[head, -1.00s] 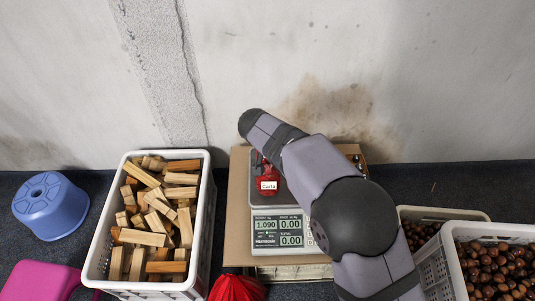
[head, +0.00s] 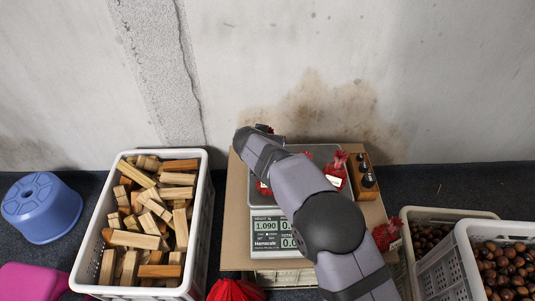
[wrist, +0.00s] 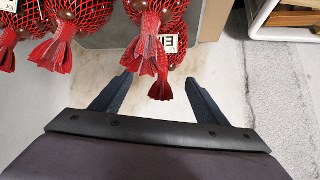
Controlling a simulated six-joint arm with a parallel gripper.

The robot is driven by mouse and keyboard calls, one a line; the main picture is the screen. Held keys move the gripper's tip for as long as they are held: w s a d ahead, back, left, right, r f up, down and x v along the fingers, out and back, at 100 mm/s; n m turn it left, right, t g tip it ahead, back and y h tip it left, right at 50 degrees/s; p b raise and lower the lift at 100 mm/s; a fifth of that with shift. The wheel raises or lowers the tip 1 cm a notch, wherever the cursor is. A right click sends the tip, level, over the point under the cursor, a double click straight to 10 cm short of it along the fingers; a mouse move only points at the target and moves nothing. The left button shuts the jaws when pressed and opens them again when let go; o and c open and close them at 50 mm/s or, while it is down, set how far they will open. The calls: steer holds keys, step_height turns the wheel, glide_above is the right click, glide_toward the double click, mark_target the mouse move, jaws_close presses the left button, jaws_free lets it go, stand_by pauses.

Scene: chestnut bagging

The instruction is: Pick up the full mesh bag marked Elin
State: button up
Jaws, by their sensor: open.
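In the wrist view, a red mesh bag with a white tag (wrist: 169,43), whose visible letters start with "El", lies ahead of my gripper (wrist: 159,80). My gripper is open. The bag's red gathered tail (wrist: 160,90) is between its two fingers, with space on both sides. Another red bag's tail (wrist: 147,55) hangs just left of it and partly covers the bag. In the head view, my gripper (head: 262,130) is at the back of the scale (head: 265,209), and my arm hides most of the bags on it; the Elin tag cannot be read there.
More red mesh bags (wrist: 68,20) crowd the left in the wrist view. In the head view, a wooden weight block (head: 359,190) stands right of the scale. A crate of wood (head: 203,225) is left, chestnut crates (head: 462,235) right. The wall (head: 330,60) is close behind.

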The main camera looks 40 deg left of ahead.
steer(key=shift+s+x, duration=0.2)
steer(key=shift+x, duration=2.55)
steer(key=shift+s+a, duration=0.1)
steer(key=shift+a, duration=0.05)
steer(key=shift+r, duration=0.1)
steer(key=shift+c, duration=0.7)
